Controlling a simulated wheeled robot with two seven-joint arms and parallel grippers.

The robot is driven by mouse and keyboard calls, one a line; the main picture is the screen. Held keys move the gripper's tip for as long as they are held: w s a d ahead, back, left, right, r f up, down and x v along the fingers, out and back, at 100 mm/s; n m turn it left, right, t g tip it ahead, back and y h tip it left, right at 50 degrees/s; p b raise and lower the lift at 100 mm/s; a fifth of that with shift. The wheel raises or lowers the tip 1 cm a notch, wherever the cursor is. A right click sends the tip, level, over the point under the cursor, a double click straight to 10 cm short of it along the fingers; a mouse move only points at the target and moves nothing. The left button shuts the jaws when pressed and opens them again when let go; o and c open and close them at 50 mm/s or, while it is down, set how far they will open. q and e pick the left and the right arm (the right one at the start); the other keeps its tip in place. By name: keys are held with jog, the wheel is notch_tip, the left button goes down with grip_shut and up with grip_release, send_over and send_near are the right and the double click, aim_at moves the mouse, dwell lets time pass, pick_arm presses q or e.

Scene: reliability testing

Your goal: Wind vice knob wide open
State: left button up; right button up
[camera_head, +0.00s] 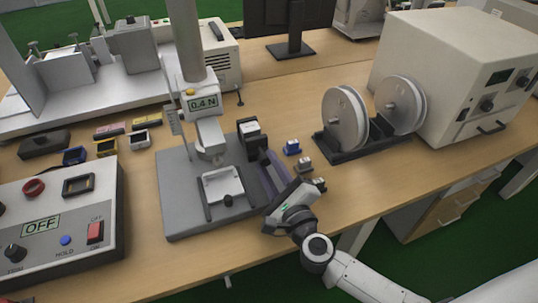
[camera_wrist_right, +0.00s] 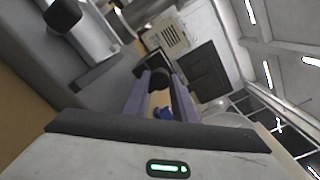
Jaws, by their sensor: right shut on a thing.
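The test stand (camera_head: 185,200) is grey, with a display reading 0.4 N on its column. A small vice with a pale top (camera_head: 222,186) and dark sides sits on its base. My right gripper (camera_head: 266,165) reaches in at the right side of the stand, its purple-grey fingers pointing away from me. In the right wrist view, the fingers (camera_wrist_right: 158,92) are shut on a dark knob (camera_wrist_right: 158,77) at their tips. The knob is mostly hidden by the fingers in the head view, and its turn angle cannot be told. My left gripper is not in view.
A dark block (camera_head: 249,131) stands just behind my right gripper. Small blue (camera_head: 292,147) and grey (camera_head: 304,164) pieces lie to its right, before the spool rack (camera_head: 345,150). A control box (camera_head: 60,215) reading OFF stands at left. The table's front edge is close.

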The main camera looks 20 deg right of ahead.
jog(key=shift+r+n+p, duration=0.1)
jog(key=shift+n+p, duration=0.45)
jog(key=shift+n, duration=0.15)
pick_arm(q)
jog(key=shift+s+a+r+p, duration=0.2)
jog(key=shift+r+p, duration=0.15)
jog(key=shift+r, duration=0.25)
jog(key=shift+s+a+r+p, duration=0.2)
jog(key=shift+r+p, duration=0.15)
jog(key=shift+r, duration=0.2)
pick_arm(e)
jog(key=shift+n, duration=0.9)
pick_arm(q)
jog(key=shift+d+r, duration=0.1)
pick_arm(e)
jog(key=o, duration=1)
jog(key=shift+o, duration=0.2)
jog(key=s, duration=1)
jog(key=shift+s+d+b, duration=0.15)
jog(key=shift+d+b, duration=0.1)
jog(key=shift+b, duration=0.15)
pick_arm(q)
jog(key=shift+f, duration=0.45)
